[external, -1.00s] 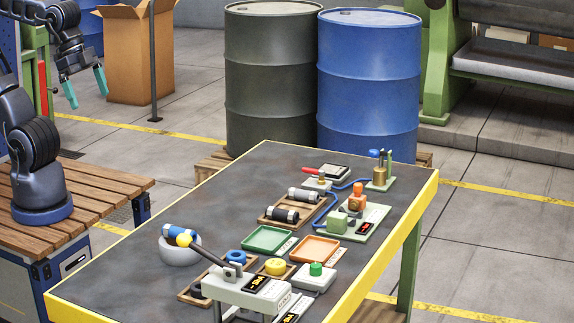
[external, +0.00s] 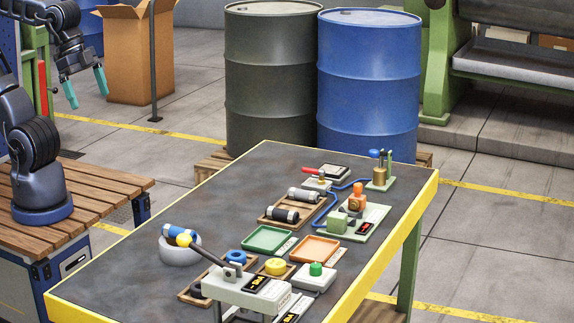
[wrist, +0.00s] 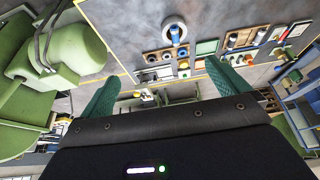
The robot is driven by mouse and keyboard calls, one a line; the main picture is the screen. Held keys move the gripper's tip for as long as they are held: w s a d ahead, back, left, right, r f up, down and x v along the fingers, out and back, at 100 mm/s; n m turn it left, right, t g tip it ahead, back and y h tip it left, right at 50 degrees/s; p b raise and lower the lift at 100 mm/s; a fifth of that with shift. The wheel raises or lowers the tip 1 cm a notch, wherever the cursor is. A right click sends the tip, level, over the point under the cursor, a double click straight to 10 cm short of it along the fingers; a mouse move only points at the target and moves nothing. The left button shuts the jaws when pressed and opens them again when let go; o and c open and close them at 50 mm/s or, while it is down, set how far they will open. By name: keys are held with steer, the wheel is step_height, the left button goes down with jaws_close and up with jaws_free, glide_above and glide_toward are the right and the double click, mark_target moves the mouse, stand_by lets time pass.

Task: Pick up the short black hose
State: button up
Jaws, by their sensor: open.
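A short black cylinder with pale bands (external: 283,214), which looks like the short black hose, lies in the front part of a wooden tray (external: 262,222) on the table. A similar grey cylinder with black ends (external: 305,194) lies behind it, so I cannot be fully sure which is the hose. In the wrist view the tray's dark pieces are small, beyond the right finger. My gripper (external: 82,87) hangs at the upper left, over the floor and well away from the table. Its teal fingers are spread with nothing between them; they also show in the wrist view (wrist: 162,84).
Two drums (external: 368,85) stand behind. The table's left rear surface is clear.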

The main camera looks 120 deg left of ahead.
steer(key=shift+w, duration=0.1)
stand_by(0.5)
steer(key=w+a+r+n+g, duration=0.1)
steer(key=w+a+n, duration=0.15)
steer(key=w, duration=0.45)
steer(key=w+a+n+g, duration=0.1)
steer(key=w+a+n, duration=0.15)
steer(key=w, duration=0.35)
steer(key=n+g+h, duration=0.3)
steer(key=n+h, duration=0.2)
steer(key=n, duration=0.8)
glide_above(282, 209)
steer(key=a, duration=0.5)
step_height(282, 209, down, 29)
steer(key=shift+y, duration=0.3)
steer(key=x, duration=1)
steer(key=shift+w+d+r, duration=0.1)
steer(key=shift+w+d, duration=0.05)
steer(key=shift+d, duration=0.15)
steer(key=c, duration=0.9)
